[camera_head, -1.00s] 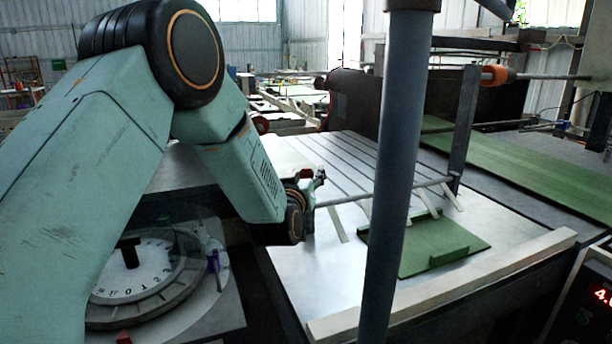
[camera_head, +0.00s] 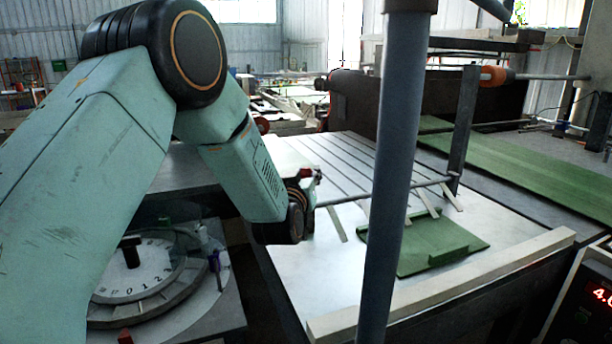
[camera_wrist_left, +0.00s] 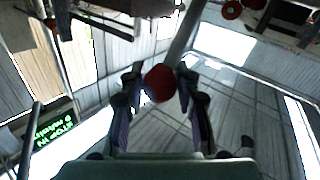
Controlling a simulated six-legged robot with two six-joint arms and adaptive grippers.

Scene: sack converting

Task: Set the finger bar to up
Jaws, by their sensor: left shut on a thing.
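The finger bar (camera_head: 390,191) is a thin grey rod across the sheet-metal table, with several flat pale fingers angled down from it toward the tabletop. At its right it meets a dark upright post. My left gripper (camera_head: 314,177) is at the bar's left end, small and partly hidden by my wrist. In the left wrist view a round red knob (camera_wrist_left: 159,83) sits between its two dark fingers, which are shut on it. A grey rod (camera_wrist_left: 184,35) runs up from beside the knob. My right gripper is out of view.
A folded green sack (camera_head: 415,258) lies on the table under the fingers, behind a pale front rail (camera_head: 450,287). A thick grey vertical post (camera_head: 388,180) stands before the table. A numbered dial (camera_head: 135,275) is at lower left, a red display (camera_head: 602,297) at right.

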